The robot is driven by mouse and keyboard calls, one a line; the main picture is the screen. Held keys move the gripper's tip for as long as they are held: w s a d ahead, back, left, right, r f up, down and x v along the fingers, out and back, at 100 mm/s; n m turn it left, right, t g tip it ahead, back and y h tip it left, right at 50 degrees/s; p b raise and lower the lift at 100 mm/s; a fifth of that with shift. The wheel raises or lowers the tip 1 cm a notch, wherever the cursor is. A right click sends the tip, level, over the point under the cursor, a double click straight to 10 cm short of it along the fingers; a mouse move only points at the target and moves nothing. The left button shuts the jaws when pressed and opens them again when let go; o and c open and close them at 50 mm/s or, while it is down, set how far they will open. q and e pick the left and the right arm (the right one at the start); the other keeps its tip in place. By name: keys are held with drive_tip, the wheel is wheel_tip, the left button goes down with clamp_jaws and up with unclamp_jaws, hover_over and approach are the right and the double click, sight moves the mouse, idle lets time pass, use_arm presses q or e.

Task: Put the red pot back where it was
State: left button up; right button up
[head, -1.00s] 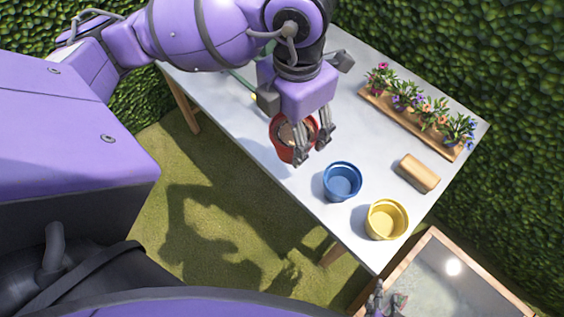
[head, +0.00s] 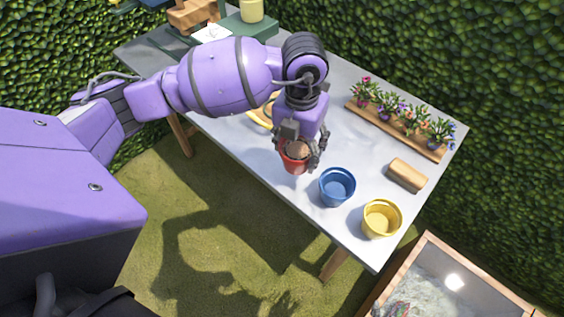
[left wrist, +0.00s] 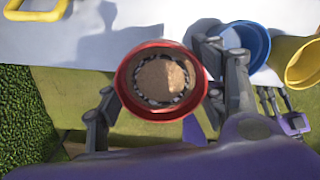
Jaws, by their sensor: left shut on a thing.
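The red pot (head: 292,168) is between the fingers of my left gripper (head: 301,160), which is shut on it. In the head view it is at the table's front edge, left of the blue pot; I cannot tell whether it touches the table. In the left wrist view the red pot (left wrist: 122,82) shows its round rim and brown contents, with the fingers of the left gripper (left wrist: 158,105) on both sides. Part of its side is hidden by the fingers. My right gripper (left wrist: 275,105) shows small at the right of the left wrist view; its opening is unclear.
A blue pot (head: 336,196) and a yellow pot (head: 381,232) stand to the right on the grey table (head: 240,142). A tan block (head: 408,174) and a wooden flower planter (head: 390,128) are behind them. A yellow ring-shaped thing (left wrist: 35,14) lies left.

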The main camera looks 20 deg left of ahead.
sight(297, 149)
use_arm(q)
drive_tip(key=w+f, duration=0.2)
drive_tip(key=f, duration=0.1)
drive_tip(key=shift+w+a, duration=0.3)
drive_tip(key=shift+a, duration=0.1)
drive_tip(key=f, duration=0.3)
drive_tip(key=shift+w+f, duration=0.2)
drive_tip(key=shift+a+f, duration=0.1)
drive_tip(key=shift+f, duration=0.1)
use_arm(e)
drive_tip(key=shift+s+d+f, duration=0.3)
drive_tip(key=shift+f, duration=0.05)
use_arm(q)
drive_tip(key=shift+f, duration=0.15)
drive_tip(key=o, duration=1.5)
use_arm(e)
drive_tip(key=shift+a, duration=0.2)
